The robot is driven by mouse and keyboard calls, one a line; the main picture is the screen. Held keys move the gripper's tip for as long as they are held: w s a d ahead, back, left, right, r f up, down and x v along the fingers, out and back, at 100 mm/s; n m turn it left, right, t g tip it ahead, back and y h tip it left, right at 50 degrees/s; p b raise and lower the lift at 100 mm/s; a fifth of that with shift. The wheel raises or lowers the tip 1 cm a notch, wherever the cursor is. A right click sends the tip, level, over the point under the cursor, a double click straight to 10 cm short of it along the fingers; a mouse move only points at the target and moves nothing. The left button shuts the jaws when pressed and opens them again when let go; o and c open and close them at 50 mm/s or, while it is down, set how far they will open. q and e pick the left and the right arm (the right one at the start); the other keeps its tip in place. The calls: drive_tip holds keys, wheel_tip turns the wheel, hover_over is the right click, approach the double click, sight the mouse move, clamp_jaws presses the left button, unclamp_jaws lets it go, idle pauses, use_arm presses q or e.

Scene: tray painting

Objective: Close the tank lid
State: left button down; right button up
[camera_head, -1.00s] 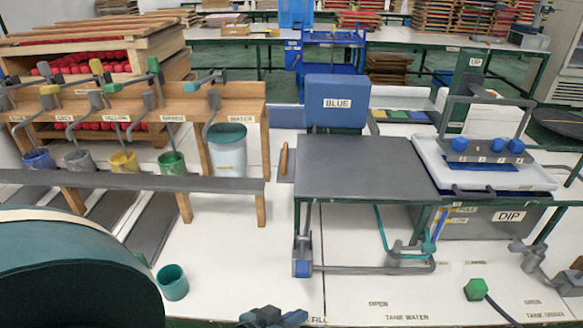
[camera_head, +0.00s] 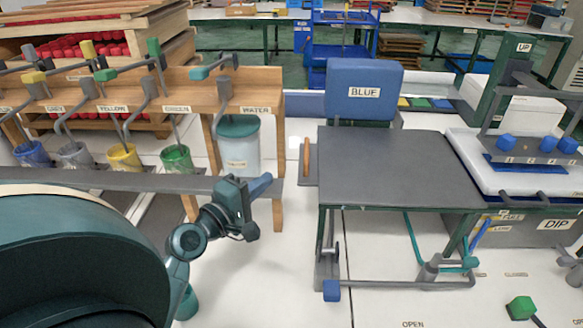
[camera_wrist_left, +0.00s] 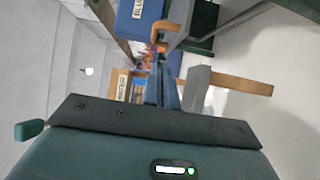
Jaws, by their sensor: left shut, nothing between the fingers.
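A flat dark grey panel (camera_head: 400,165), which looks like the tank lid, lies level at centre right in the head view, with an upright wooden handle (camera_head: 306,158) on its left edge. The tank marked DIP (camera_head: 555,238) is at the right, partly hidden under the white tray station. My left gripper (camera_head: 262,186) is shut and empty, left of the handle and apart from it, in front of the water pot. In the left wrist view my fingers (camera_wrist_left: 163,88) are together, with the orange-brown handle (camera_wrist_left: 162,32) beyond them. My right gripper is not in view.
The BLUE box (camera_head: 364,90) stands behind the panel.

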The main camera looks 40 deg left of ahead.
use_arm(q)
drive_tip(key=w+d+p, duration=0.1)
drive_tip(key=w+d, duration=0.2)
drive_tip(key=w, duration=0.3)
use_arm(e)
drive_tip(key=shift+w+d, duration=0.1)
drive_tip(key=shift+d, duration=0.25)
use_arm(q)
drive_tip(key=shift+w+p, duration=0.1)
drive_tip(key=shift+p, duration=0.2)
